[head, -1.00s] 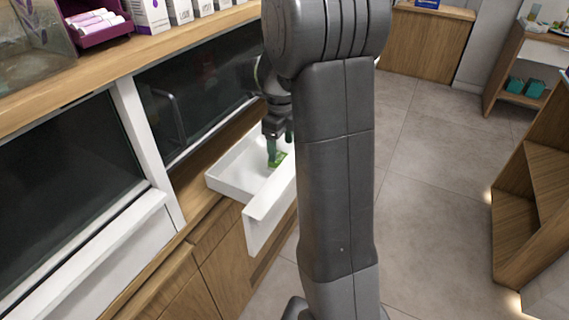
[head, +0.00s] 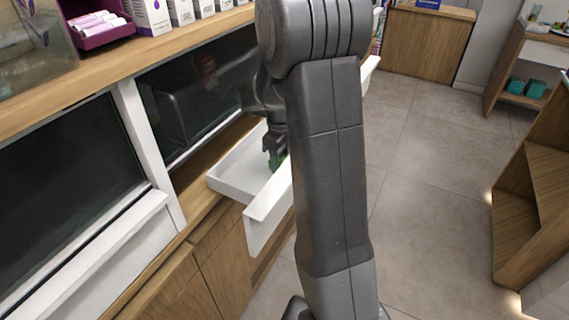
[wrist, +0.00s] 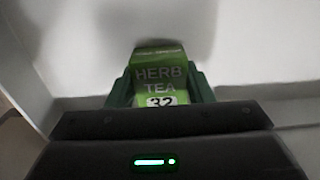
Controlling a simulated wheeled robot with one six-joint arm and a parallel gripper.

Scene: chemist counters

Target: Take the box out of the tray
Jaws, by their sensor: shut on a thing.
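The box is green and reads "HERB TEA" and "32" in the wrist view (wrist: 160,75). It sits between the green fingertips of my gripper (wrist: 160,88), which is shut on it. In the head view my gripper (head: 276,158) is low inside the white tray (head: 232,178), a pulled-out drawer, and the box is mostly hidden behind it and my arm. I cannot tell whether the box touches the tray floor. The tray's right part is hidden by my arm.
A wooden counter (head: 60,85) with a purple holder (head: 100,30) and several white boxes runs above dark glass panels (head: 55,190). Wooden cabinet doors (head: 215,265) lie below the tray. Wooden shelves (head: 530,200) stand at the right. The tiled floor (head: 425,190) between is clear.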

